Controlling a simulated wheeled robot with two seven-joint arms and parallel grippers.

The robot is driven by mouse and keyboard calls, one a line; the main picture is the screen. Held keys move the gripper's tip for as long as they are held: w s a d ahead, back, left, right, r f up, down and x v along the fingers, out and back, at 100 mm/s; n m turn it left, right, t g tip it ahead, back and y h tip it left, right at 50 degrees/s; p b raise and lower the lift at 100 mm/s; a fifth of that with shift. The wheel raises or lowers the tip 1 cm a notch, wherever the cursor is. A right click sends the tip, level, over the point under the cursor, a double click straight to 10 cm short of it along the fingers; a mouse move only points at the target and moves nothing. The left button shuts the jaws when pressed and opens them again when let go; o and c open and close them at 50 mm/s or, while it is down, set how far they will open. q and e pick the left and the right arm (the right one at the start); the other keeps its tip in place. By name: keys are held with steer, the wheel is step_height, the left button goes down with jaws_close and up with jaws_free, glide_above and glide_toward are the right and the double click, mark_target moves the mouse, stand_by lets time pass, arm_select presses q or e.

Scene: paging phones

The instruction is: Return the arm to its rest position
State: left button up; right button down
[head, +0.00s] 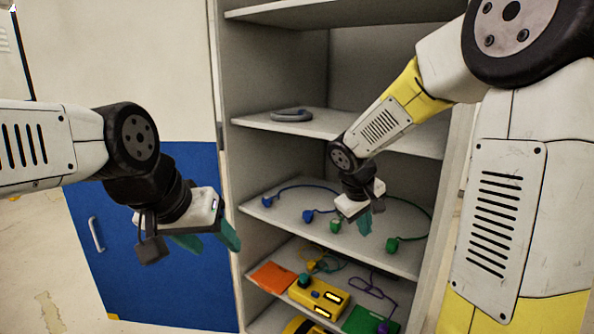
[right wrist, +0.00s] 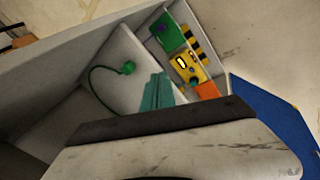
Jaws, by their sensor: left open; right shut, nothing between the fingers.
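My left gripper (head: 208,241) is at the left in the head view, in front of the blue door, with its teal fingers apart and empty. My right arm reaches in from the right, and my right gripper (head: 365,222) is at the middle shelf of the open cabinet, in front of or above it. Its teal fingers (right wrist: 157,93) are together with nothing between them, also in the right wrist view. Close by on the shelf are a green plug (head: 392,244), another green plug (head: 336,226) and a blue plug (head: 308,215), with cables.
The cabinet's middle shelf (head: 290,232) and upper shelf (head: 340,127) are around my right arm. A grey handset (head: 291,115) lies on the upper shelf. Below are a yellow phone unit (head: 319,297), an orange panel (head: 271,277) and a green panel (head: 365,320). The blue door (head: 150,290) stands left.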

steer(key=s+a+r+m+t+y, duration=0.1)
steer(key=s+r, duration=0.3)
steer(key=s, duration=0.6)
steer(key=s+a+r+m+t+y, duration=0.1)
steer(key=s+r+m+y, duration=0.3)
steer(key=s, duration=0.6)
steer(key=shift+a+r, duration=0.25)
steer(key=shift+r, duration=0.5)
